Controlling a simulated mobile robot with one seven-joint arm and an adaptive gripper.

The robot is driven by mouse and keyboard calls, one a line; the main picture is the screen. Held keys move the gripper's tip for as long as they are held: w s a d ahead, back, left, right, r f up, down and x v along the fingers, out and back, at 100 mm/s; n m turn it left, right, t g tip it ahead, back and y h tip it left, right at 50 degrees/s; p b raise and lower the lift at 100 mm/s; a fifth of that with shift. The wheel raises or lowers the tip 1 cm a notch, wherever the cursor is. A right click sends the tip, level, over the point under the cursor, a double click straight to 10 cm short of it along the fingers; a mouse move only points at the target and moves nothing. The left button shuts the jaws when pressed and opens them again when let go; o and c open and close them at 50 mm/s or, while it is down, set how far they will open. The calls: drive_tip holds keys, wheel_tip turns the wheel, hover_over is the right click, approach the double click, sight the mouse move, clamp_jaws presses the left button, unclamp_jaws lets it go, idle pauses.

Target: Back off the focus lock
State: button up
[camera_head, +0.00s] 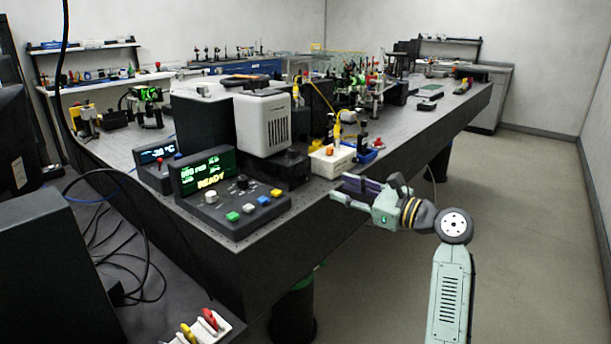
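I cannot make out which part is the focus lock; no label for it is legible. A dark control box (222,213) stands on the near corner of the bench, with a lit screen (207,172) reading READY, a light knob (211,197), a dark knob and several coloured buttons. A grey-white instrument housing (263,125) stands behind it. My gripper (340,190) is at the bench's right edge, pointing left, to the right of the control box and apart from it. It is seen small and from the side, so its finger gap is unclear. I see nothing held in it.
A white box (332,161) with an orange-red knob and a blue tray (368,154) stand near the bench edge behind my gripper. Optics crowd the bench (400,120) farther back. A dark cabinet and loose cables are at the left. The floor (520,220) at the right is clear.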

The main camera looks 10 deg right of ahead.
sight(307, 176)
drive_tip(key=p+x, duration=0.1)
drive_tip(key=x, duration=0.8)
drive_tip(key=shift+w+a+p, duration=0.25)
drive_tip(key=shift+a+p, duration=0.05)
drive_tip(key=shift+p, duration=0.1)
drive_tip(key=shift+c, duration=0.5)
clamp_jaws()
